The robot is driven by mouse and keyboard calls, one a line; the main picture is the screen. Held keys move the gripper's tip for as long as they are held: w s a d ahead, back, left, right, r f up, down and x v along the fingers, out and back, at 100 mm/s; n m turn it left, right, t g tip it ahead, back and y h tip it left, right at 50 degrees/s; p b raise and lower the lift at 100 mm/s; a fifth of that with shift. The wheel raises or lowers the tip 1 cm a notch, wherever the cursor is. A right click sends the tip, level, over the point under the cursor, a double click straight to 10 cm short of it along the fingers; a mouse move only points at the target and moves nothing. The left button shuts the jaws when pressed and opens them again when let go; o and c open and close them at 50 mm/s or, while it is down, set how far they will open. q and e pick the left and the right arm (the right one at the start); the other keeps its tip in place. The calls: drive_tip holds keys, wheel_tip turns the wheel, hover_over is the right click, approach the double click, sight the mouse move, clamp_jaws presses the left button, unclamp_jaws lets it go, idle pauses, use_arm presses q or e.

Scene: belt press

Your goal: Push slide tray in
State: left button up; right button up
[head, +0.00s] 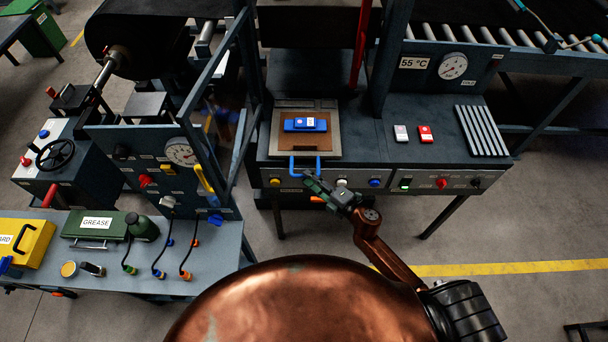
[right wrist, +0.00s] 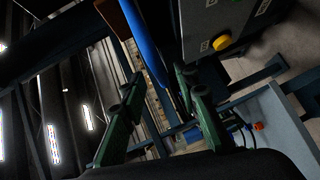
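The slide tray (head: 332,152) is a light grey plate in the press bench, with a brown board on it and a blue block (head: 305,125) with a white label on top. A blue U-shaped handle (head: 304,160) stands at its front edge. My right gripper (head: 310,181) is at the handle's front right, its green fingers pointing left. In the right wrist view the fingers (right wrist: 156,78) are spread apart, and the blue handle bar (right wrist: 143,38) passes in the gap beyond their tips. I cannot tell whether they touch it. My left gripper is not in view.
The bench front has a row of buttons, among them a yellow one (right wrist: 221,42). A red bar (head: 361,45) and dark frame posts rise around the press. A side table (head: 215,250) with a grease box (head: 95,224) stands at left. Open floor lies at right.

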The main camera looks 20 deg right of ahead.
drive_tip(key=shift+x, duration=1.7)
clamp_jaws()
